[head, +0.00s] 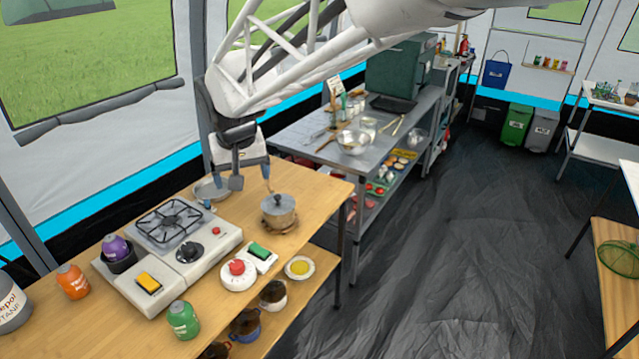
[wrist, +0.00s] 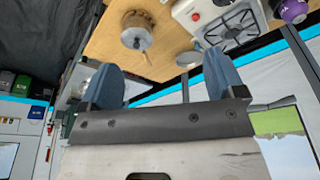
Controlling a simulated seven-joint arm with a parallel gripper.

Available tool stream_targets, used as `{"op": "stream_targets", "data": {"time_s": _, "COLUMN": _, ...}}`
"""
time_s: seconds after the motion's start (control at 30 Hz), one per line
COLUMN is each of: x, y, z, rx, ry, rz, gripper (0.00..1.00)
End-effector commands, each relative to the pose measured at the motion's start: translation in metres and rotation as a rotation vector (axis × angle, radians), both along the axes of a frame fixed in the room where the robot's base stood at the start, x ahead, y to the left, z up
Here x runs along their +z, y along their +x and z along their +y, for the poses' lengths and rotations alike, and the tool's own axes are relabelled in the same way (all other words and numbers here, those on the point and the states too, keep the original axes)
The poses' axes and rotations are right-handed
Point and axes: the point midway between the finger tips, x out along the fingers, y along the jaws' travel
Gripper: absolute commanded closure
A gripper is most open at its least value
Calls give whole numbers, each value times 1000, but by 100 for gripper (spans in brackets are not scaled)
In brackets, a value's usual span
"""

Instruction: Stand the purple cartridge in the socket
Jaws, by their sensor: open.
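The purple cartridge (head: 115,247) is at the left end of the stove, at the black cup-shaped socket (head: 122,263). Its lower part is hidden by the socket's rim, and it looks slightly tilted; I cannot tell how deep it sits. Its purple body also shows at the top right of the wrist view (wrist: 291,11). My gripper (head: 251,182) is open and empty, above the back of the table, to the right of and apart from the cartridge. Its two blue fingers (wrist: 164,80) stand wide apart in the wrist view.
The stove (head: 170,237) has a burner grate. A lidded pot (head: 279,211) stands to its right, a metal pan (head: 211,188) behind. An orange cartridge (head: 73,281) and a green cartridge (head: 184,320) stand nearby. A red-knobbed timer (head: 238,273) is near the front edge.

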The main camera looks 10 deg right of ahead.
Motion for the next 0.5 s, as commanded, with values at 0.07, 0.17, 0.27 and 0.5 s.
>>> {"op": "stream_targets", "data": {"time_s": 0.07, "x": 6, "y": -20, "z": -29, "rx": -20, "ry": 1, "rz": -1, "gripper": 12}}
{"op": "stream_targets", "data": {"time_s": 0.17, "x": 9, "y": -46, "z": -60, "rx": -39, "ry": 0, "rz": 3, "gripper": 12}}
{"op": "stream_targets", "data": {"time_s": 0.27, "x": 11, "y": -73, "z": -89, "rx": -57, "ry": -1, "rz": 4, "gripper": 12}}
{"op": "stream_targets", "data": {"time_s": 0.5, "x": 6, "y": -143, "z": -147, "rx": -101, "ry": 2, "rz": 9, "gripper": 12}}
